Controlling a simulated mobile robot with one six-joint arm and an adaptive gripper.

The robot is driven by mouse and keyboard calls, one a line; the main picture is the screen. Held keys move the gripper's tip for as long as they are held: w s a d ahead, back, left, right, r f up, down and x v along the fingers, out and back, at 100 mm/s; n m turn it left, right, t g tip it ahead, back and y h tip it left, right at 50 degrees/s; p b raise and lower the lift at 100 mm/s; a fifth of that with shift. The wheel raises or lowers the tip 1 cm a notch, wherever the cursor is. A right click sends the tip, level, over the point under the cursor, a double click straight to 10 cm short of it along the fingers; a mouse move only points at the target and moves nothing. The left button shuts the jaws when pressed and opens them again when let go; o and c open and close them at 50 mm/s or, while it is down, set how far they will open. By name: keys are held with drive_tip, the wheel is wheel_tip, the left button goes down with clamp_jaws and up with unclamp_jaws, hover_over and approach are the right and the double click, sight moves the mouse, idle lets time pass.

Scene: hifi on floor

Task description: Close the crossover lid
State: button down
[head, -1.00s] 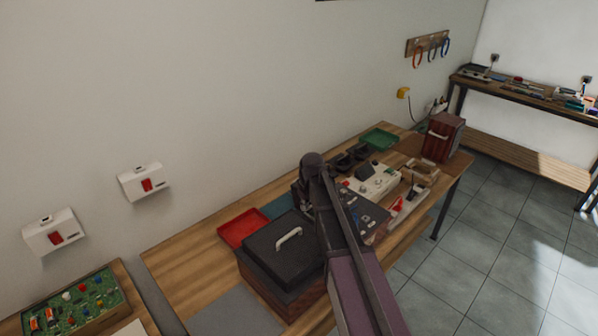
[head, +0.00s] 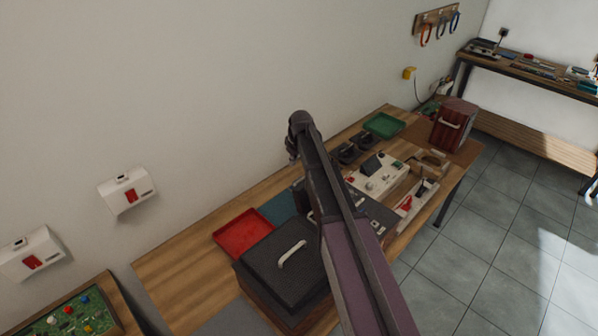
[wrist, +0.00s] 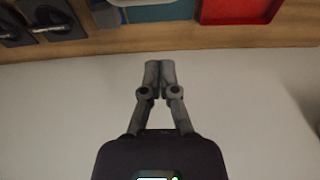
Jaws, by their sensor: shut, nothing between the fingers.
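The likely crossover is a dark unit (head: 379,213) with small parts on its top, in the middle of the bench in the head view. A dark upright panel (head: 299,194) at its left may be its raised lid. My arm covers much of both, so I cannot tell how they join or the lid's exact angle. My gripper (wrist: 160,65) is shut and empty in the wrist view. Its fingertips show against the pale wall, apart from the things on the bench.
A black-topped box (head: 270,262) with a pale handle stands at the front. A red tray (head: 243,233) and a teal mat (head: 279,207) lie beside it. A control box (head: 376,179), dark round-topped items (head: 349,152) and a green tray (head: 383,125) stand farther back. Bare wood (head: 180,262) is at left.

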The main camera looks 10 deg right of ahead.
drive_tip(key=shift+w+d, duration=0.1)
drive_tip(key=shift+w, duration=0.25)
drive_tip(key=shift+d, duration=0.1)
drive_tip(key=shift+f, duration=0.1)
drive_tip(key=b+x, duration=1)
drive_tip(key=s+d+r+p, duration=0.1)
drive_tip(key=s+r+p, duration=0.1)
drive_tip(key=shift+s+d+r, duration=0.1)
drive_tip(key=shift+s+d, duration=0.3)
idle(0.6)
